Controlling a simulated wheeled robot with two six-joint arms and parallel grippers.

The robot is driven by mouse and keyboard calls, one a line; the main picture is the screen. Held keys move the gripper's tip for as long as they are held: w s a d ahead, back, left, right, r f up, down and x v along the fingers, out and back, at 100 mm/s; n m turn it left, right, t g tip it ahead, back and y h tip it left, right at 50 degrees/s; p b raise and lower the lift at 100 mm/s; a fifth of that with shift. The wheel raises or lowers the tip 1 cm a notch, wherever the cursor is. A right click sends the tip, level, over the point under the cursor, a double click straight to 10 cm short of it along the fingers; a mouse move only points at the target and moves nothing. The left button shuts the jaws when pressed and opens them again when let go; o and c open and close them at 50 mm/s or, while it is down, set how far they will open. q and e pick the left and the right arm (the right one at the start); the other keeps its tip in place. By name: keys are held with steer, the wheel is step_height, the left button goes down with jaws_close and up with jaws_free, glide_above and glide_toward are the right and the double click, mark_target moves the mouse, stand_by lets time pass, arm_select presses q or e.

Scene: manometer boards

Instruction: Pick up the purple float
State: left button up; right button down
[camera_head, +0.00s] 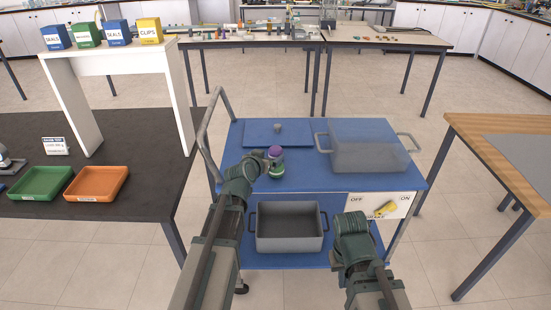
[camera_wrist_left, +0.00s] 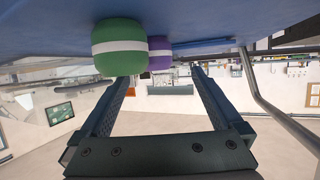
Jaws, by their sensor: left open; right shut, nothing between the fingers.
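The purple float (camera_head: 275,151) with a white band stands on the blue top of the cart (camera_head: 225,142). A green float (camera_head: 276,171) with a white band stands close by, on the near side of it. My left gripper (camera_head: 262,157) is open and empty, just left of the two floats. In the left wrist view the purple float (camera_wrist_left: 160,52) shows between and beyond the open fingertips (camera_wrist_left: 161,74). The green float (camera_wrist_left: 119,48) is nearer the camera, by the left finger. My right gripper (camera_head: 350,222) is shut and empty, over the cart's near side.
A transparent grey bin (camera_head: 368,155) stands on the cart top at the right, and a blue lid-like plate (camera_head: 262,133) lies at the back. A grey crate (camera_head: 289,239) sits on the lower shelf. A brake switch panel (camera_head: 381,205) is at the near right. The handle rail (camera_head: 204,135) rises on the left.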

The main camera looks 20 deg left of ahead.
mark_target(274, 152)
arm_select(q)
steer(key=shift+d+b+x, duration=0.15)
steer(key=shift+b+x, duration=0.35)
steer(key=shift+x, duration=1.05)
steer(key=shift+d+b+x, duration=0.15)
steer(key=shift+b+x, duration=0.3)
steer(key=shift+x, duration=1.1)
steer(key=shift+r, duration=0.1)
steer(key=shift+s, duration=0.1)
steer(key=c, duration=1.4)
step_height(274, 152, up, 10)
steer(key=p, duration=1)
